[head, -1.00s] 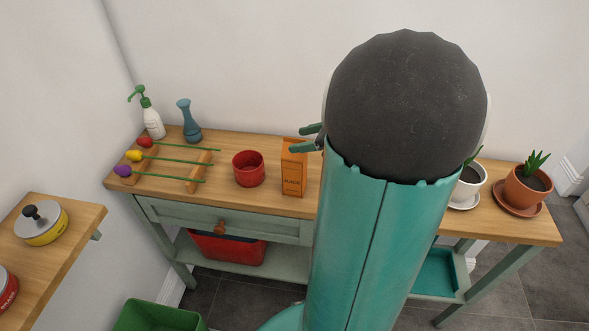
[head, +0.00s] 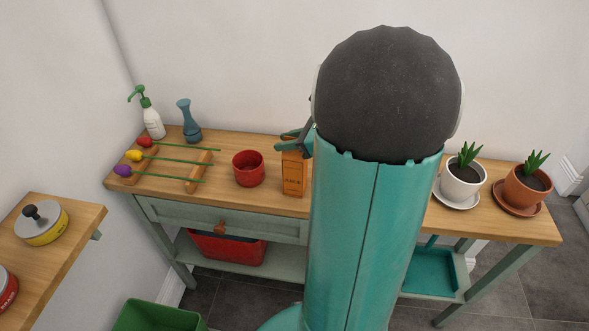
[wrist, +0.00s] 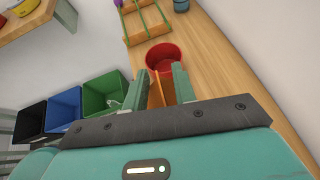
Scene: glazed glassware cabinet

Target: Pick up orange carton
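The orange carton (head: 294,178) stands upright on the wooden tabletop, right of a red pot. My gripper (head: 293,140) is at the carton's top in the head view, its green fingers reaching over it from the right. In the wrist view the two fingers of my gripper (wrist: 161,84) are spread, with the carton (wrist: 156,97) between them. They look open around it; whether either finger touches it is unclear. My arm hides part of the table right of the carton.
The red pot (head: 248,169) stands close left of the carton. A rack with green rods (head: 184,161), a blue vase (head: 189,120) and a spray bottle (head: 152,121) are farther left. A white-potted plant (head: 461,182) and a terracotta-potted plant (head: 525,187) stand at the right.

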